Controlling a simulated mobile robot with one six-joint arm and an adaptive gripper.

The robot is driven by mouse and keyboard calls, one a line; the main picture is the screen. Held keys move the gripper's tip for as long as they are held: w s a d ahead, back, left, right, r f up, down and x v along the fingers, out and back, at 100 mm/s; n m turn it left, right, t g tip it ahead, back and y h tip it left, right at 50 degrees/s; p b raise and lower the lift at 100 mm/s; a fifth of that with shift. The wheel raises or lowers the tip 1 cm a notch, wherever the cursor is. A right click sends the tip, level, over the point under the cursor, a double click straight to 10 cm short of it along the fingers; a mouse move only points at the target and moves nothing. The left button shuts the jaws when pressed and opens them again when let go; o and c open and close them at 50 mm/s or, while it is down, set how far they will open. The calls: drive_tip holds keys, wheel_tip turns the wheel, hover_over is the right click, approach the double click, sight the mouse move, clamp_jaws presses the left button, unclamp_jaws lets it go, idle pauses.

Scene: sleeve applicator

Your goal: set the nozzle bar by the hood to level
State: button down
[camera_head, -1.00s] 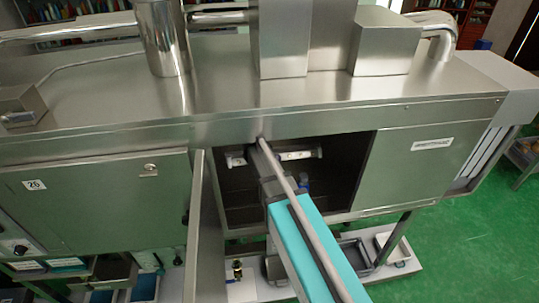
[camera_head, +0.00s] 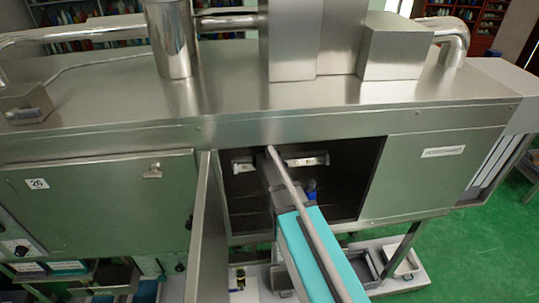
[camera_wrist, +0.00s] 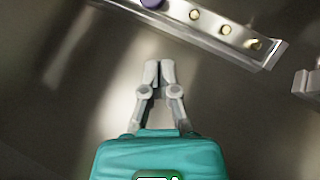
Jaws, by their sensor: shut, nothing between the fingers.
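The nozzle bar (camera_head: 307,161) is a pale metal strip inside the dark open bay under the hood. My arm crosses in front of its middle, and its left part (camera_head: 243,166) shows on the other side. In the wrist view the bar (camera_wrist: 222,29) runs slantwise across the top right with several brass nozzles and a purple round part at its upper left end. My gripper (camera_wrist: 160,70) is shut and empty, apart from the bar and below it in that view. In the head view the gripper is hidden behind my arm. I cannot tell the bar's true tilt.
An open door (camera_head: 207,235) stands at the left edge of the bay. The closed panel (camera_head: 418,175) bounds it at the right. A second light metal piece (camera_wrist: 307,83) shows at the right of the wrist view. A blue part (camera_head: 311,188) is inside the bay, beside my arm.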

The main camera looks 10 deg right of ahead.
drive_tip(key=w+d+f+b, duration=0.2)
drive_tip(key=d+f+b, duration=0.2)
drive_tip(key=f+b, duration=0.4)
drive_tip(key=shift+w+f, duration=0.3)
drive_tip(key=shift+w, duration=0.05)
idle(0.5)
drive_tip(key=shift+a, duration=0.15)
